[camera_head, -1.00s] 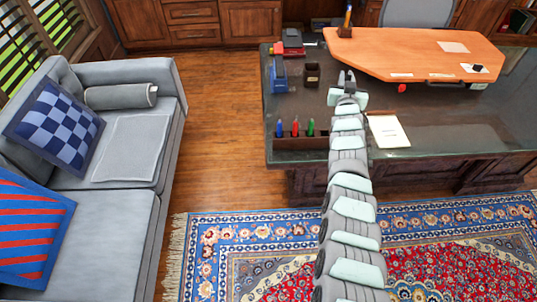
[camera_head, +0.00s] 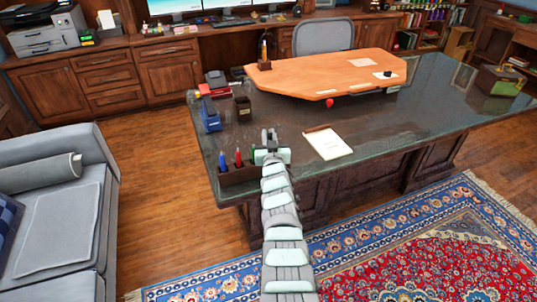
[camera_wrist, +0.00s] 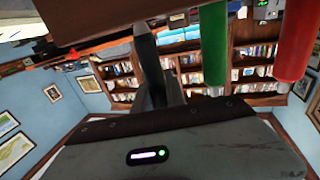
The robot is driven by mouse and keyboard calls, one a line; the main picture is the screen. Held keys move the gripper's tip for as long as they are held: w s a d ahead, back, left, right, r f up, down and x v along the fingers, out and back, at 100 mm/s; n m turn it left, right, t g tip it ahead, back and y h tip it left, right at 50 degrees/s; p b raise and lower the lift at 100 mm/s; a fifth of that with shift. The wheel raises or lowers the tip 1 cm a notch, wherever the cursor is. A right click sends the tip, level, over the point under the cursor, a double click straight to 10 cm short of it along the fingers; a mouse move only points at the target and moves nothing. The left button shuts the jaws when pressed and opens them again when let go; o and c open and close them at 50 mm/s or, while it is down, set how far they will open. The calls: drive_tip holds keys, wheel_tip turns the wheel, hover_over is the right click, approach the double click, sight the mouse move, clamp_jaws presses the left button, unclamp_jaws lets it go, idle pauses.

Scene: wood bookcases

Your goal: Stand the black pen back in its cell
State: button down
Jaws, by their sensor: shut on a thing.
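The wooden pen rack (camera_head: 238,177) stands at the desk's near left corner, with a blue pen (camera_head: 222,161) and a red pen (camera_head: 238,157) upright in it. My gripper (camera_head: 268,136) is just right of and above the rack's right end, which my arm partly hides. In the wrist view my gripper (camera_wrist: 152,85) is shut on a dark, narrow thing that I take to be the black pen (camera_wrist: 146,42). The green pen (camera_wrist: 213,45) and the red pen (camera_wrist: 294,42) show beside it, apart from the jaws. The cell for the black pen cannot be made out.
Behind the rack stand a blue stapler-like object (camera_head: 210,115) and a dark cup (camera_head: 243,108). A notepad (camera_head: 328,144) lies to the right. The orange-topped board (camera_head: 330,75) is farther back. The dark desk top (camera_head: 420,125) is clear at right.

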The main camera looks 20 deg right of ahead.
drive_tip(key=shift+f+b, duration=1.55)
drive_tip(key=shift+f, duration=0.65)
drive_tip(key=shift+f, duration=0.25)
drive_tip(key=c, duration=1.4)
unclamp_jaws()
drive_tip(key=shift+r, duration=0.15)
drive_tip(key=shift+o, duration=0.2)
